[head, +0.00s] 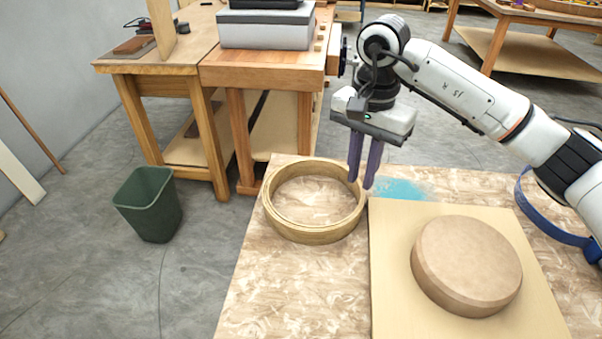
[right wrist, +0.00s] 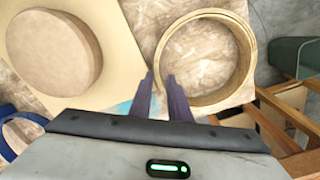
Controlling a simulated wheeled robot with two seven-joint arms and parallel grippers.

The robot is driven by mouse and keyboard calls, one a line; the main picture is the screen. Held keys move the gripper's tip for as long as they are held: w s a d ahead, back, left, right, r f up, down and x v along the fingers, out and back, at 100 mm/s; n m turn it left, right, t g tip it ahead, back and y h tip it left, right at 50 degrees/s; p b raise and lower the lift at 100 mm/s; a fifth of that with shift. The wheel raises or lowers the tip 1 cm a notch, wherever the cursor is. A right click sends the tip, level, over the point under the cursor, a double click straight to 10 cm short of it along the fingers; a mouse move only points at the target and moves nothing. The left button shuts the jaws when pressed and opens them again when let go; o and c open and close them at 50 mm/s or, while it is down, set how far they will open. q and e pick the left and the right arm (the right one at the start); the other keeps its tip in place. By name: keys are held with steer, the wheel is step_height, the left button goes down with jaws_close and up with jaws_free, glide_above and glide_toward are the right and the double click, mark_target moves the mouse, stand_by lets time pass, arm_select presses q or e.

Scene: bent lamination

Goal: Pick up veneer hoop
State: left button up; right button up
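The veneer hoop (head: 312,235), a pale wooden ring, lies flat on the patterned worktable at its back left. It also shows in the right wrist view (right wrist: 247,45), near the top right of centre. My right gripper (head: 361,184) points down at the hoop's right side, its two purple fingers apart with a narrow gap and nothing visibly held. In the right wrist view the fingertips (right wrist: 160,75) overlap the hoop's near rim. I cannot tell whether they touch it or are still above it. My left gripper is not in view.
A round wooden form (head: 467,262) sits on a pale board (head: 395,290) right of the hoop. A blue strap (head: 550,230) lies at the right, and a blue stain (head: 400,189) lies behind the board. A green bin (head: 148,205) stands on the floor left. A workbench (head: 262,68) stands behind.

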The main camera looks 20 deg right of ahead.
mark_target(357, 208)
steer(key=f, duration=0.4)
steer(key=shift+s+f, duration=0.3)
step_height(357, 208, down, 5)
steer(key=shift+s+p, duration=0.15)
steer(key=shift+p, duration=0.65)
steer(key=shift+f, duration=0.15)
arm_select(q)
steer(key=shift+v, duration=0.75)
arm_select(e)
jaws_close()
